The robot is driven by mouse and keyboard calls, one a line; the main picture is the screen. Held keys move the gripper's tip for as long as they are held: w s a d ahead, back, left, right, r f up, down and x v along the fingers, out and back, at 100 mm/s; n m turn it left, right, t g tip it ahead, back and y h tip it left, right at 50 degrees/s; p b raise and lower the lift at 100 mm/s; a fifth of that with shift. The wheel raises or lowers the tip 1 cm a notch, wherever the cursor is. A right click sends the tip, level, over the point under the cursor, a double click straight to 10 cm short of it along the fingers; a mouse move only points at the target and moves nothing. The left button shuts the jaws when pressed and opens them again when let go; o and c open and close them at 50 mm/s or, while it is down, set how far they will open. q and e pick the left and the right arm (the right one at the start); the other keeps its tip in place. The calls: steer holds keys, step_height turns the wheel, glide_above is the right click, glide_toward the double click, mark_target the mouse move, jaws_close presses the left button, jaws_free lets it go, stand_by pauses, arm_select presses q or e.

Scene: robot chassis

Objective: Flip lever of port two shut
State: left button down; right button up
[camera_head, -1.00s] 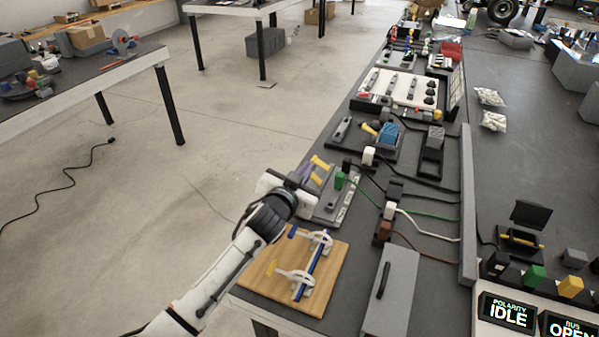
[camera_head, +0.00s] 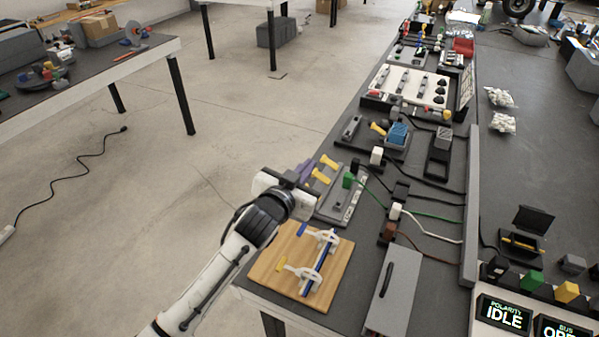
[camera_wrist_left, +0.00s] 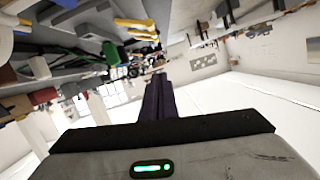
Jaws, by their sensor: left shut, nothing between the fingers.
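A grey board (camera_head: 334,207) lies at the left edge of the bench, past the wooden board. Two yellow levers show on its far part, one farther (camera_head: 328,162) and one nearer (camera_head: 320,176). I cannot read which belongs to port two. My left gripper (camera_head: 304,170) is just left of these levers, its dark purple fingers shut and empty. Whether they touch a lever is unclear. In the left wrist view the shut fingers (camera_wrist_left: 156,97) point away, with yellow pieces (camera_wrist_left: 135,24) beyond at the top. My right gripper is out of view.
A wooden board (camera_head: 270,268) with white clips and a blue bar lies nearest. A grey box (camera_head: 395,290) is at the front right. Open floor lies left of the bench.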

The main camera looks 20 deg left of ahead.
arm_select(q)
steer(key=shift+v, duration=2.25)
